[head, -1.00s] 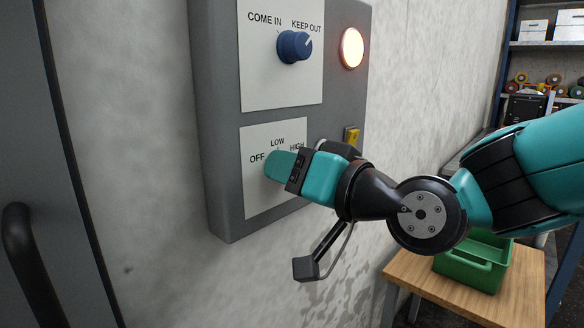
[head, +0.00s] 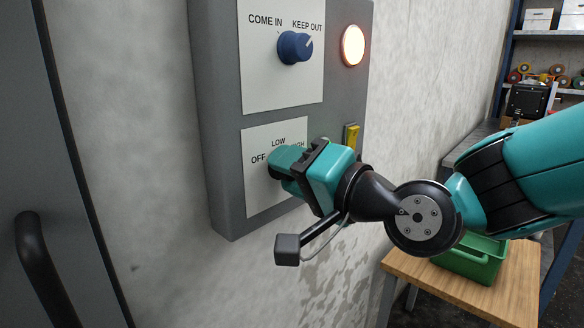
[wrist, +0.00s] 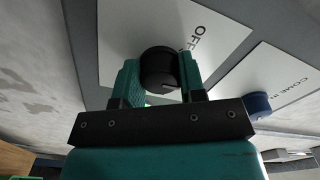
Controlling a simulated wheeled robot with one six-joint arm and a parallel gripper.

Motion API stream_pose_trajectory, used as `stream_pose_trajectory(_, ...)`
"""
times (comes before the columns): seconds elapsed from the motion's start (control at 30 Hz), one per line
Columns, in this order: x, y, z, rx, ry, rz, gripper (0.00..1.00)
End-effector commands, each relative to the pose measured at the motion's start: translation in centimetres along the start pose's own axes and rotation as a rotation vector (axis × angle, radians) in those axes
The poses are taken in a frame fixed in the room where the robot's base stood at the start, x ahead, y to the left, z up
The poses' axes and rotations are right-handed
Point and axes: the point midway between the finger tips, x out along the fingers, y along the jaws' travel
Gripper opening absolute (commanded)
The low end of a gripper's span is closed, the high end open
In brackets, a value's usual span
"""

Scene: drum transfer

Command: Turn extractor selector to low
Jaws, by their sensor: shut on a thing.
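The extractor selector is a black round knob (wrist: 158,68) on the lower white plate (head: 256,195), which is marked OFF, LOW and HIGH. My gripper (head: 282,166) is at this plate, its teal fingers around the knob and hiding it in the head view. In the wrist view the two fingers of my gripper (wrist: 160,84) are on either side of the knob, shut on it. A thin line shows on the knob's face, but I cannot tell which label it points at. OFF and LOW are readable; HIGH is partly covered by my gripper.
Above is a blue knob (head: 294,47) on a plate marked COME IN and KEEP OUT, with a lit round lamp (head: 353,45) beside it. A yellow switch (head: 351,136) sits right of the lower plate. A green crate (head: 470,262) stands on a wooden table (head: 430,280).

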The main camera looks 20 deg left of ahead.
Motion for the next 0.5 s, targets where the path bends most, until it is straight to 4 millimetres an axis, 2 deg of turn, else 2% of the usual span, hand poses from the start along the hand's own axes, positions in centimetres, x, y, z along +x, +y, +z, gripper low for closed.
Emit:
stream_pose_trajectory(0.3,-0.02,0.02,0.03,0.001,-0.001,0.0,0.14)
stream_pose_trajectory(0.33,-0.02,0.02,0.03,0.001,-0.001,0.0,0.4)
stream_pose_trajectory(0.43,-0.02,0.02,0.03,0.0,-0.001,0.0,0.63)
stream_pose_trajectory(0.5,-0.01,0.01,0.03,0.0,0.0,0.0,0.63)
